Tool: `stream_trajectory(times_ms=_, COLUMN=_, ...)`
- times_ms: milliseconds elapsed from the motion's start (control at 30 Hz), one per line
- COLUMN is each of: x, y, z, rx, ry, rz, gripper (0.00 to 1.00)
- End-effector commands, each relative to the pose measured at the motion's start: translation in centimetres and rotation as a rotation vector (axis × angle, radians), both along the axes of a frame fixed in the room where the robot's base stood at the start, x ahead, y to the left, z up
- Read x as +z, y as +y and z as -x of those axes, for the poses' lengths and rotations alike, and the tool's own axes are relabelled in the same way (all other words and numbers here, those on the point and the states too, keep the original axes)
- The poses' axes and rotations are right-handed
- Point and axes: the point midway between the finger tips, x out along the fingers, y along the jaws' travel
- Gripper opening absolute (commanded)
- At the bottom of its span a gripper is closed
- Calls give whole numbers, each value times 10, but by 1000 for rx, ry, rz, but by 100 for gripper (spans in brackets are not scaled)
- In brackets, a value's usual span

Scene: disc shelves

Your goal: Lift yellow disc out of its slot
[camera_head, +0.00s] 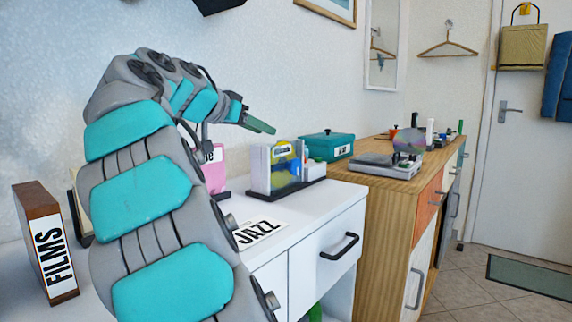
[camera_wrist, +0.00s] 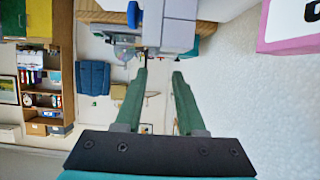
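A disc holder (camera_head: 262,172) with pale cases stands on the white cabinet in the head view. A small yellow patch (camera_head: 281,151) shows in it beside blue; I cannot tell whether this is the yellow disc. My gripper (camera_head: 262,127) hangs in the air above and left of the holder, its green fingers pointing right. In the wrist view my gripper (camera_wrist: 160,74) is open, with nothing between its two fingers. That view looks upside down, and a pale block (camera_wrist: 172,25), perhaps the holder, lies beyond the fingertips. No yellow disc is clear there.
A pink case (camera_head: 214,170) stands left of the holder, close to my arm. A brown FILMS box (camera_head: 46,240) and a JAZZ label (camera_head: 259,233) are on the cabinet. A teal box (camera_head: 327,146) and a grey player (camera_head: 385,166) stand on the wooden cabinet (camera_head: 385,215).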

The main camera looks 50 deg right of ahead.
Motion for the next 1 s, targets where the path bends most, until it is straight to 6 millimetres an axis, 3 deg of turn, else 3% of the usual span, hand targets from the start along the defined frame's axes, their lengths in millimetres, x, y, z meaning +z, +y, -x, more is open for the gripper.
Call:
stream_trajectory(times_ms=267, x=-11, y=-17, z=2, rx=0, ry=2, rz=-1, gripper=39)
stream_trajectory(times_ms=567, x=-30, y=-50, z=3, rx=-2, ry=3, rz=-1, gripper=39)
stream_trajectory(times_ms=800, x=-31, y=-53, z=2, rx=0, ry=2, rz=0, gripper=39)
stream_trajectory(times_ms=1000, x=-31, y=-53, z=2, rx=0, ry=1, rz=0, gripper=18)
